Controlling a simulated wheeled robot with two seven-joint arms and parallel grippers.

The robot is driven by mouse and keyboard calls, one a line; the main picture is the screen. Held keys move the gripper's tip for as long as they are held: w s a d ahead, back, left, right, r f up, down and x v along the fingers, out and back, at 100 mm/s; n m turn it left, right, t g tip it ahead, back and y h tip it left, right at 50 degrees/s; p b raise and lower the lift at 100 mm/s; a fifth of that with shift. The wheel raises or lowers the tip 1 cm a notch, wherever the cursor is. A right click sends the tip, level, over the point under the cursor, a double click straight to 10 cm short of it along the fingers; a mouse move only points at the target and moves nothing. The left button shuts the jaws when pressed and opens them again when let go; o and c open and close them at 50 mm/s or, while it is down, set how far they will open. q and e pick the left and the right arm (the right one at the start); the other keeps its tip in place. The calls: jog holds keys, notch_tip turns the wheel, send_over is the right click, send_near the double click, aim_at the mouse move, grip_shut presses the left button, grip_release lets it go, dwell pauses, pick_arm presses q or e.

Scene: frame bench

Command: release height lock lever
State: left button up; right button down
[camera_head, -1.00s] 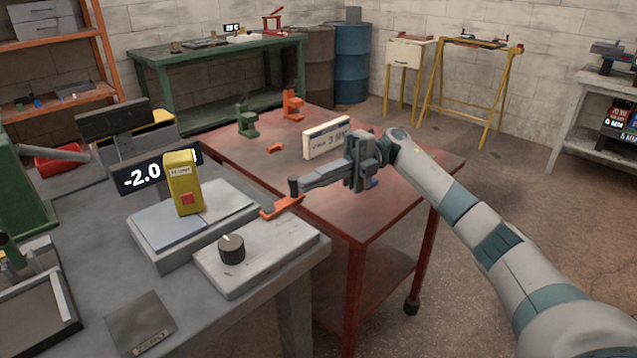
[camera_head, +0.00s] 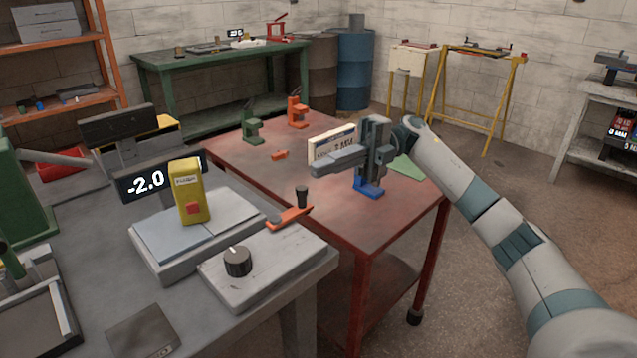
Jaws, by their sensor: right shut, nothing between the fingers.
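An orange lever (camera_head: 288,217) with an upright black knob (camera_head: 302,197) sticks out from the far right corner of a grey block (camera_head: 275,268) on the grey bench. The block also carries a black dial (camera_head: 238,262). My right gripper (camera_head: 318,163) is shut and empty. It is above the red table, up and to the right of the knob, with a visible gap between them. My left gripper is not in view.
A yellow device (camera_head: 188,192) stands on a plate beside a display (camera_head: 140,183) reading -2.0. The red table (camera_head: 330,215) holds a white sign (camera_head: 330,143), a blue part (camera_head: 368,188), and orange and green (camera_head: 252,130) clamps.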

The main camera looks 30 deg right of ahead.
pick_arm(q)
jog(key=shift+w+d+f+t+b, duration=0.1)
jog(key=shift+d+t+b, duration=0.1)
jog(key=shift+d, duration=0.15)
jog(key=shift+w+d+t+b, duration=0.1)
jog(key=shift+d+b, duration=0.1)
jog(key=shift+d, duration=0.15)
pick_arm(e)
jog(key=s+d+r, duration=0.5)
jog(key=s, duration=0.4)
jog(key=shift+d+r, duration=0.25)
jog(key=shift+s, duration=0.1)
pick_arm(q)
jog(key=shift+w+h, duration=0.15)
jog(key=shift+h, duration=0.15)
